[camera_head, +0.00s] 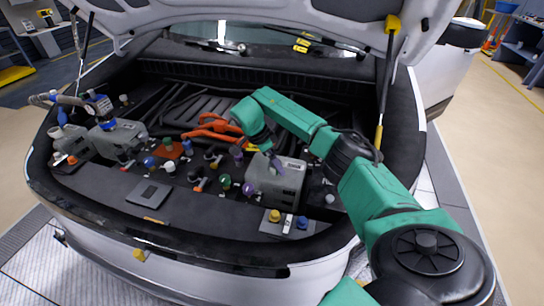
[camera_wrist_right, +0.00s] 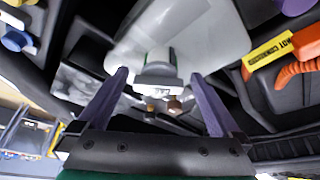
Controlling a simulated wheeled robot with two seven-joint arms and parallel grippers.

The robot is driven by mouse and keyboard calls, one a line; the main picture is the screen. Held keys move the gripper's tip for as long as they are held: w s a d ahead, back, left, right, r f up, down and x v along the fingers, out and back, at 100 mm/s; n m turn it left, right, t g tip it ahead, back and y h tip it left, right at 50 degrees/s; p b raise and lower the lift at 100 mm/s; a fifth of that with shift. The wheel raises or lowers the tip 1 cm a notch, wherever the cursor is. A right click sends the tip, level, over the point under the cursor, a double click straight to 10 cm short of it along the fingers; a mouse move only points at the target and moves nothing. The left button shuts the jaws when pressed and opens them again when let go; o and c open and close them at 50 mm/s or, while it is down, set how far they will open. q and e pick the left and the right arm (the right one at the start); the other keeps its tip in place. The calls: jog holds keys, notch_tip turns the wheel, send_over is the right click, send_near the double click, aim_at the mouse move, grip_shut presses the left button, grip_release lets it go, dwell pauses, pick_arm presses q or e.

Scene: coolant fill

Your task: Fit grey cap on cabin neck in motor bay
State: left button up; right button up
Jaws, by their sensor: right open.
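My right gripper (camera_head: 275,165) is at the top of the grey tank (camera_head: 277,188) on the right of the motor bay. In the right wrist view my right gripper (camera_wrist_right: 160,85) is open. Its two purple-grey fingers stand either side of a short grey round piece with a flange (camera_wrist_right: 158,72) on the pale tank (camera_wrist_right: 205,35), with gaps on both sides. A green stripe shows on this piece. I cannot tell whether it is a bare neck or a neck with the grey cap on it. My left gripper is not in view.
Several coloured caps stand in the bay, including a green one (camera_head: 225,182) and a yellow one (camera_head: 275,215). Orange cables (camera_head: 212,128) lie behind. Another grey tank (camera_head: 118,140) with a hose gauge (camera_head: 100,108) stands left. A flat grey plate (camera_head: 149,193) lies in front. The raised hood (camera_head: 300,25) hangs above.

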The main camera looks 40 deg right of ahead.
jog(key=v, duration=1.4)
jog(key=shift+a+r, duration=0.2)
